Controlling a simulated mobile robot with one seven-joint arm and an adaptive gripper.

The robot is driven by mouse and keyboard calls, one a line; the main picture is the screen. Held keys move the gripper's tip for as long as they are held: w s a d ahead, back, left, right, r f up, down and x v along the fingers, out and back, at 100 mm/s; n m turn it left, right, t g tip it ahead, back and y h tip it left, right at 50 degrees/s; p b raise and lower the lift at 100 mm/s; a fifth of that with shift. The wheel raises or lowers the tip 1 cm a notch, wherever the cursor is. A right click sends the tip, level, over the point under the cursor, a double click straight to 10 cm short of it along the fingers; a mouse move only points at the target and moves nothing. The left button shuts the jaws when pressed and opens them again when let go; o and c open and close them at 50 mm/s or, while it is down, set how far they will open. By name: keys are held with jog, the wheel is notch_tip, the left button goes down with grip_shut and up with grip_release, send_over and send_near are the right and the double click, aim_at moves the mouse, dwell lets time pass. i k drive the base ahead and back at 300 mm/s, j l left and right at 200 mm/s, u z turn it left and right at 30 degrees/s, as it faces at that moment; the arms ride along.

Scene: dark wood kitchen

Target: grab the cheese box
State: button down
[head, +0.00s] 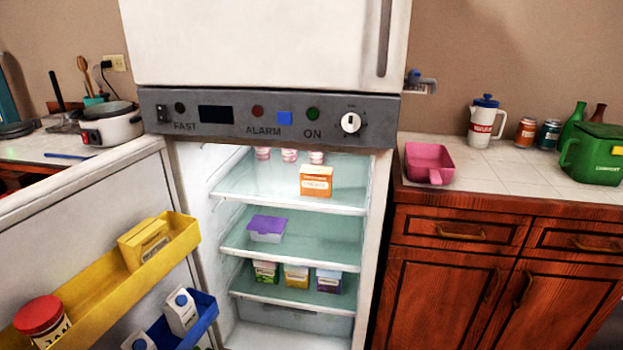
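An orange and white box (316,182) stands upright near the front edge of the fridge's top shelf. It looks like the cheese box, but its label is too small to read for sure. A yellow box (145,243) sits in the yellow door bin (95,305); its label is also unreadable, so I cannot rule it out. The fridge (272,120) has its lower door open to the left. My gripper is not in view.
The open fridge door (75,225) fills the lower left. Pink-topped containers (290,155) stand behind the orange box. A purple-lidded tub (267,229) is on the middle shelf, with several small cartons (297,277) below. A counter (520,165) stands at right.

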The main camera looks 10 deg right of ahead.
aim_at(314, 181)
jog(key=i+l+z, duration=0.3)
jog(key=i, duration=0.2)
jog(key=i+l+z, duration=0.1)
jog(key=i+z, duration=0.2)
jog(key=i, duration=0.2)
